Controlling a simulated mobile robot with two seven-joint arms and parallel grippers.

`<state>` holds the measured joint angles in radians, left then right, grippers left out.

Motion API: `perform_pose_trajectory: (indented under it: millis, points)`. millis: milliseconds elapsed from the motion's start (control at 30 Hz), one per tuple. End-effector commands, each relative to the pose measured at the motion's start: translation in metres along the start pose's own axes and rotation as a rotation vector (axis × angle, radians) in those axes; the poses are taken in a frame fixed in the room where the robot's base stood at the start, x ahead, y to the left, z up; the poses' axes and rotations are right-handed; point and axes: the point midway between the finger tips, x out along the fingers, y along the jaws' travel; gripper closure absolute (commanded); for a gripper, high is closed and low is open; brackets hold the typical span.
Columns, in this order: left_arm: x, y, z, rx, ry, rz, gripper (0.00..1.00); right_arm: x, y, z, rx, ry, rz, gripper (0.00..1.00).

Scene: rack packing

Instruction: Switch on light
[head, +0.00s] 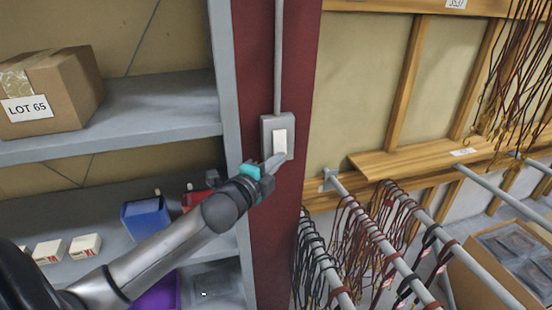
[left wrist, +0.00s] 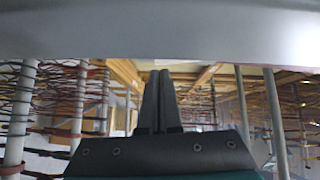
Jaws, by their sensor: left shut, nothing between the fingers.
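The light switch (head: 280,139) is a white rocker plate in a grey box on a dark red post, with a conduit running up from it. My left gripper (head: 275,163) is at the lower left part of the switch; its shut fingertips overlap the lower edge of the box in the head view. I cannot tell whether they touch it. In the left wrist view the two fingers of my left gripper (left wrist: 158,100) are together with nothing between them. A grey surface fills the top of that view. The right gripper is not in view.
Grey shelves (head: 130,115) stand left of the post, with a cardboard box marked LOT 65 (head: 45,95), a blue bin (head: 146,218) and small white boxes (head: 85,246). Right of the post, rails with hanging cables (head: 365,225) stick out. An open carton (head: 500,265) sits at lower right.

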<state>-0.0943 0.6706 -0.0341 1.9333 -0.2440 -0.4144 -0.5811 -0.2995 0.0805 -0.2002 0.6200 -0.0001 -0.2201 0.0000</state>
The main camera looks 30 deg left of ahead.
Motion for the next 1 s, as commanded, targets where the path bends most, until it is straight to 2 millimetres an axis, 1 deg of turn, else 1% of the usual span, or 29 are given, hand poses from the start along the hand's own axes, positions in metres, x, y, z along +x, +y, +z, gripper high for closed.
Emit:
perform_pose_trajectory:
  millis: [200,533,667,767,833,1000]
  points:
    - [0.006,0.0,0.006,-0.001,0.001,0.0,1.0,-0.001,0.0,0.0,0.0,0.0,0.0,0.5]
    - [0.006,0.0,0.006,0.0,0.001,-0.001,1.0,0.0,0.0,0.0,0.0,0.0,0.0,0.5]
    - [0.009,0.003,0.009,0.018,-0.001,-0.021,1.0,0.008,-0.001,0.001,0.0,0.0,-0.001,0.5]
    - [0.012,0.006,0.012,0.05,0.0,-0.054,1.0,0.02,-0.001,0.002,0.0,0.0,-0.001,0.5]
    - [0.012,0.002,0.012,0.05,0.001,-0.053,1.0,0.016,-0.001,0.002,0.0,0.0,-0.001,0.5]
    - [0.012,0.002,0.012,0.05,0.001,-0.052,1.0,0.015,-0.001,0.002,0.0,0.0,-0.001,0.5]
